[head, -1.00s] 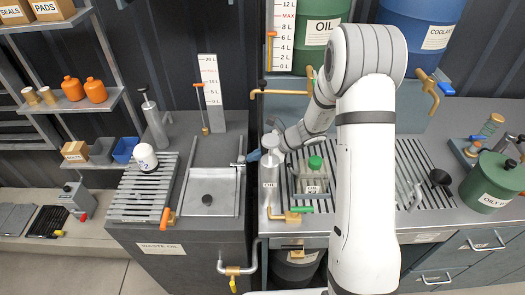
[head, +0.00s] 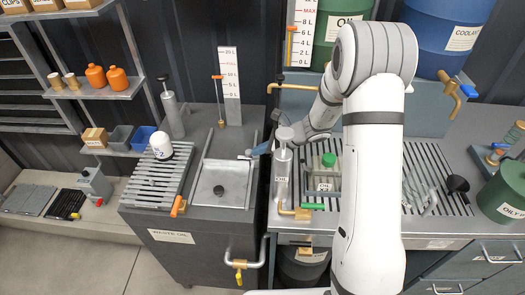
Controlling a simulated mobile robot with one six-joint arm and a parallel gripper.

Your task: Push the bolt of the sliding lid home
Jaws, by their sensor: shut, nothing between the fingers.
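The sliding lid (head: 222,178) is a grey plate between two rails on top of the dark waste oil cabinet (head: 175,255). A small dark round spot shows on it. A small pale metal piece (head: 245,157), which looks like the bolt, sits at the right rail near the lid's far right corner. My gripper (head: 257,151) is shut and empty, with its bluish tip just right of this piece. Whether it touches the piece is too small to tell. The bolt's far end and its seat cannot be made out.
A grey pump labelled OIL (head: 283,165) stands close beside my gripper. A slatted rack (head: 158,185) with a white canister (head: 161,146) lies left of the lid. A measuring board (head: 231,88) stands behind. A green-capped container (head: 327,172) is on the right-hand grating.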

